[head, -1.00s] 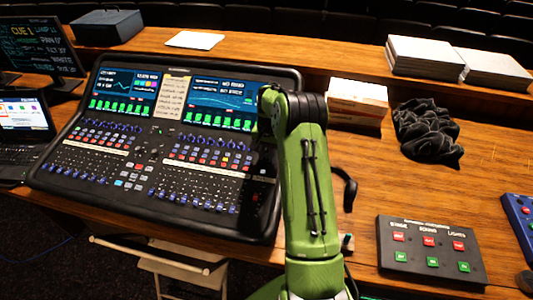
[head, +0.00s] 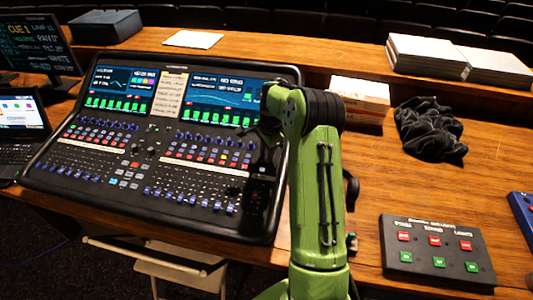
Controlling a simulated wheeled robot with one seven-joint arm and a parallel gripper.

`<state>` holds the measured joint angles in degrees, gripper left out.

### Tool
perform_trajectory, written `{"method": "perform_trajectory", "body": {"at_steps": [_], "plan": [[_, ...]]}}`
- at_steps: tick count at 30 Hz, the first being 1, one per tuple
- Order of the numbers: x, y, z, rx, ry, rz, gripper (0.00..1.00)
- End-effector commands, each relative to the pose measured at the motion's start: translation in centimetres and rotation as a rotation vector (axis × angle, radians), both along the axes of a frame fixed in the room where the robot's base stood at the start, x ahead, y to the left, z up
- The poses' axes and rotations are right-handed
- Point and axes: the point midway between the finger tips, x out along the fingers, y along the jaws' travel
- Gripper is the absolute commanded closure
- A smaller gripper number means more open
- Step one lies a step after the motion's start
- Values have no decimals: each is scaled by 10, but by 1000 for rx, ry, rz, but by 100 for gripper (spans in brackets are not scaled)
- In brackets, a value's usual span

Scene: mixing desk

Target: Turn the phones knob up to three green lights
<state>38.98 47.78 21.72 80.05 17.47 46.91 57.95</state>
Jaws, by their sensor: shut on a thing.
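The mixing desk (head: 110,188) stands on the wooden table at left, with lit screens, rows of blue knobs and several faders. My green arm reaches over its right side. My dark gripper (head: 260,172) points down at the desk's right-hand strip, low against the panel, and is hard to make out against the black surface. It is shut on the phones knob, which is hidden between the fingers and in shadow. I cannot make out the green lights of the knob or how many are lit.
A grey button box (head: 400,272) with red and green buttons stands front right. A black cloth (head: 430,130), a cardboard box (head: 360,97) and white paper stacks (head: 430,58) lie behind it. A laptop (head: 20,112) and a monitor (head: 38,45) stand at left. A stool (head: 165,262) is below the desk.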

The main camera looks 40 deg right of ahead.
Motion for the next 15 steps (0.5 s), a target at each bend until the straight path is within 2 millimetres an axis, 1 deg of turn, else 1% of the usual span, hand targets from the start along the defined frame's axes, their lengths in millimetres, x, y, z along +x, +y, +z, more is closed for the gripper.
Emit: {"method": "perform_trajectory", "body": {"at_steps": [6,15], "plan": [[0,0,0,7,-15,-132,100],[0,0,1,13,-22,-225,100]]}}
